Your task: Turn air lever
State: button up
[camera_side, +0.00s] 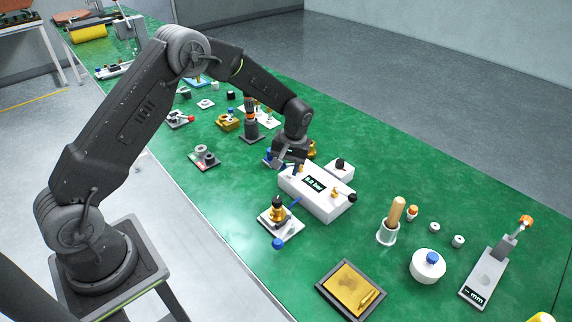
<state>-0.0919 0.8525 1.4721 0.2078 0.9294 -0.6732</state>
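A white box (323,201) with a dark display reading about 0.0 bar (314,183) stands on the green table. No part of it can be clearly told as the air lever. A small gold part (335,192) sits on its top and a black knob (352,197) at its right end. My gripper (290,164) points down at the box's far left end, very close to it. A blue part (270,156) shows just left of my gripper, partly hidden by it. The fingers are too small and dark to show their opening or any contact.
A brass fitting (278,209) on a white plate stands in front of the box, with a blue hose. A smaller white box with a black knob (340,164) stands behind. A wood-handled tool (394,212), a white jar (427,266) and a gold tray (352,290) are on the right.

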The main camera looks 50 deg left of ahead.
jog(key=shift+w, duration=0.1)
jog(key=shift+c, duration=1.1)
jog(key=shift+a, duration=0.1)
jog(key=shift+a, duration=0.1)
jog(key=m, duration=0.1)
jog(key=a+m, duration=0.1)
jog(key=m, duration=0.1)
jog(key=shift+w+r+t, duration=0.1)
jog(key=shift+w+t, duration=0.15)
jog(key=shift+t, duration=0.15)
jog(key=m, duration=0.1)
jog(key=a+m, duration=0.1)
jog(key=m, duration=0.1)
jog(key=w+m, duration=0.1)
jog(key=shift+a+m+t, duration=0.3)
jog(key=shift+t, duration=0.1)
jog(key=m, duration=0.1)
jog(key=w+m, duration=0.1)
jog(key=m, duration=0.2)
jog(key=shift+w+a+t, duration=0.3)
jog(key=shift+a+t, duration=0.05)
jog(key=shift+t, duration=0.05)
jog(key=shift+w+m, duration=0.45)
jog(key=shift+m, duration=0.65)
